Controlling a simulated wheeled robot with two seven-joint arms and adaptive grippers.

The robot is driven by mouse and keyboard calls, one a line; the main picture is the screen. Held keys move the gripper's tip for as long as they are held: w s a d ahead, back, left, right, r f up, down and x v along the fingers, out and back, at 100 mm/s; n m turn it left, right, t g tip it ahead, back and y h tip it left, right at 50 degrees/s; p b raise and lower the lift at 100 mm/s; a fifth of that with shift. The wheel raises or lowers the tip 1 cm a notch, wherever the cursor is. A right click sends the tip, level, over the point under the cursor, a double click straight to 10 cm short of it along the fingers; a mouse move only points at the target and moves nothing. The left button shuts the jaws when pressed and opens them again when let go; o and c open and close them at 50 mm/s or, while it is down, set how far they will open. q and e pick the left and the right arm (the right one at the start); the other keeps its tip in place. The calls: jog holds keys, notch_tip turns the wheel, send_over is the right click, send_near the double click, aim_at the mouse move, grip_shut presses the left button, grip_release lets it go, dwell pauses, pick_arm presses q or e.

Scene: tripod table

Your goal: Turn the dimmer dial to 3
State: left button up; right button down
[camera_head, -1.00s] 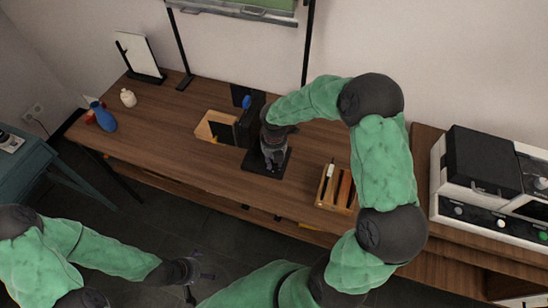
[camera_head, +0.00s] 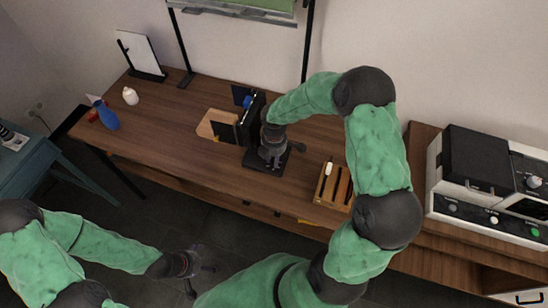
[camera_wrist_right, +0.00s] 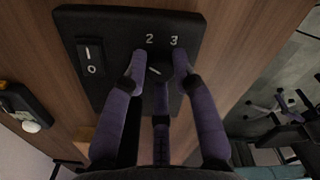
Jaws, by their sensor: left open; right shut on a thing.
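The dimmer's black panel (camera_head: 253,163) lies on the wooden table under my right gripper (camera_head: 273,158). In the right wrist view the panel (camera_wrist_right: 110,25) shows a rocker switch marked I and O at left, and white numerals 2 and 3 near its far edge. The dial (camera_wrist_right: 155,73) is dark with a slanting white mark, between the purple fingers of my right gripper (camera_wrist_right: 158,75), which is shut on it. The fingers hide most of the dial and any other numerals. My left gripper (camera_head: 197,270) is open and empty, in front of the table over the floor.
A black upright stand (camera_head: 249,120) and a wooden board (camera_head: 212,118) are left of the panel. A wooden tray (camera_head: 326,193) with slim items lies to its right. A white and black appliance (camera_head: 490,180) stands far right. A blue vase (camera_head: 107,117) stands far left.

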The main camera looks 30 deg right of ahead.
jog(key=shift+m, duration=1.5)
jog(key=c, duration=1)
grip_release()
jog(key=shift+r, duration=6)
